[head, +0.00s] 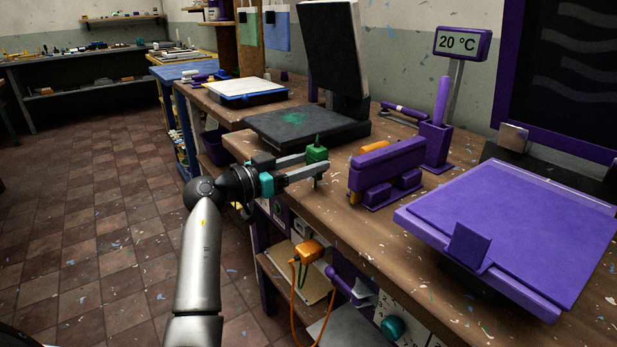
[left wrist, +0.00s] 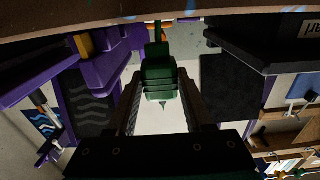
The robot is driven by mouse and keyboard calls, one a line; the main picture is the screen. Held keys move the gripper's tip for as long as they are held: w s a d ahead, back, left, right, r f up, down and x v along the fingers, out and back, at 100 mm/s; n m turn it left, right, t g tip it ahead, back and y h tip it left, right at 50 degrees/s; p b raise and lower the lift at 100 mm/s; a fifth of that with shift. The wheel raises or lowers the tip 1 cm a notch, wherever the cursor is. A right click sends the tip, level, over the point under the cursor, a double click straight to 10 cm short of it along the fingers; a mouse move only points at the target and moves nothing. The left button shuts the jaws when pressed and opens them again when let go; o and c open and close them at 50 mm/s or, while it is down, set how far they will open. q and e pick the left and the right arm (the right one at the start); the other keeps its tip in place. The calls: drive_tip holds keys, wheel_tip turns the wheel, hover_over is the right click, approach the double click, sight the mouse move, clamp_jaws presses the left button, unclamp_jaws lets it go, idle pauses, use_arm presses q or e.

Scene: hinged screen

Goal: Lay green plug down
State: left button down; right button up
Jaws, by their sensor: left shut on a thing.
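The green plug (head: 316,156) is between the fingers of my left gripper (head: 308,168), in front of the workbench's near edge in the head view. The gripper is shut on it and holds it upright, with a thin dark tip above and a green end below. In the left wrist view the plug (left wrist: 160,82) sits between the two fingers (left wrist: 160,98). I cannot tell its exact height over the bench. My right gripper is not in view.
On the wooden workbench (head: 340,215), a purple block-like holder (head: 388,168) stands just right of the plug. A hinged black screen device (head: 310,128) is behind it. A purple tilted panel (head: 520,225) lies at the right. A strip of bench between holder and device is bare.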

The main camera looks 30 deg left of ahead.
use_arm(q)
drive_tip(key=shift+f+b, duration=0.45)
drive_tip(key=shift+f, duration=0.65)
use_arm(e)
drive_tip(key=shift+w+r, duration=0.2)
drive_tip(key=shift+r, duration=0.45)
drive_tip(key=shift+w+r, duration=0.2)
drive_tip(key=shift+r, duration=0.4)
use_arm(q)
drive_tip(key=shift+f, duration=0.1)
drive_tip(key=c, duration=0.6)
unclamp_jaws()
drive_tip(key=shift+f, duration=0.1)
drive_tip(key=o, duration=0.3)
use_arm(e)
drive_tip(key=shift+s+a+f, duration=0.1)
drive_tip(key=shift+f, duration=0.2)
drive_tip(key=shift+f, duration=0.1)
use_arm(q)
drive_tip(key=p+v, duration=0.5)
drive_tip(key=v, duration=0.7)
drive_tip(key=shift+r, duration=0.2)
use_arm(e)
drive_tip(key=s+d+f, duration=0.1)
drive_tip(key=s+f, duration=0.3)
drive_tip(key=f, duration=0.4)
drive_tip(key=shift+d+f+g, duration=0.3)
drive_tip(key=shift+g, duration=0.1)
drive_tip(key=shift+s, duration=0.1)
